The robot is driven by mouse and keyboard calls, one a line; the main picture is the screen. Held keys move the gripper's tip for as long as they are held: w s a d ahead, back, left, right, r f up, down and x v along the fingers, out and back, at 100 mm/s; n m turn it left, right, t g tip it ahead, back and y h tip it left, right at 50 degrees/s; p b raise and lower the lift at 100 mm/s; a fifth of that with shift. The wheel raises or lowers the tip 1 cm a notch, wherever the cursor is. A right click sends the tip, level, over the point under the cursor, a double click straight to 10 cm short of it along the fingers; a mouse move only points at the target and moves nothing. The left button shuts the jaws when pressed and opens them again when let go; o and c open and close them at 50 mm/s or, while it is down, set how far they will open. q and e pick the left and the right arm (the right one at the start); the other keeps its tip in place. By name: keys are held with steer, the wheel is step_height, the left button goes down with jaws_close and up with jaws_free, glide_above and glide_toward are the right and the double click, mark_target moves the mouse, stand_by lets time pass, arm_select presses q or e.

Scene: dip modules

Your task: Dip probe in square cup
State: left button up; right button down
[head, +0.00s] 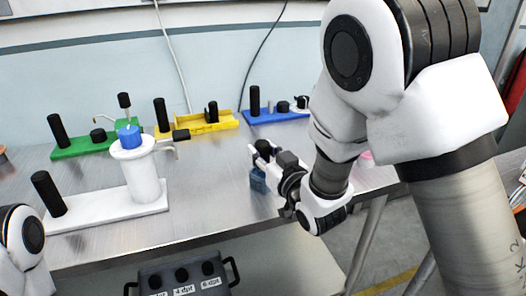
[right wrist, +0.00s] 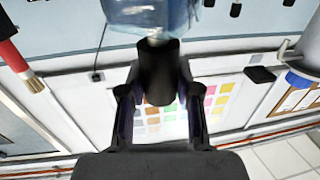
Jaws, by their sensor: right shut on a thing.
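My right gripper (head: 264,158) is shut on a short black cylindrical handle, taken to be the probe. The probe (right wrist: 159,72) shows between the two fingers in the right wrist view. A small blue square cup (head: 258,181) shows just below the gripper in the head view. A translucent blue body (right wrist: 150,14) shows at the handle's far end in the wrist view, with a pale piece between them. I cannot tell how deep the probe sits in it, or whether the cup touches the table. My left gripper is out of view.
On the metal table (head: 215,190) stand a green module (head: 85,147), a yellow module (head: 205,122), a blue module (head: 280,115) and a white stand with a blue-capped cylinder (head: 142,175). A dark box with labelled knobs (head: 183,280) is at the front below.

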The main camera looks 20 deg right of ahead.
stand_by(0.3)
steer(key=shift+r+p, duration=2.9)
steer(key=shift+r, duration=0.9)
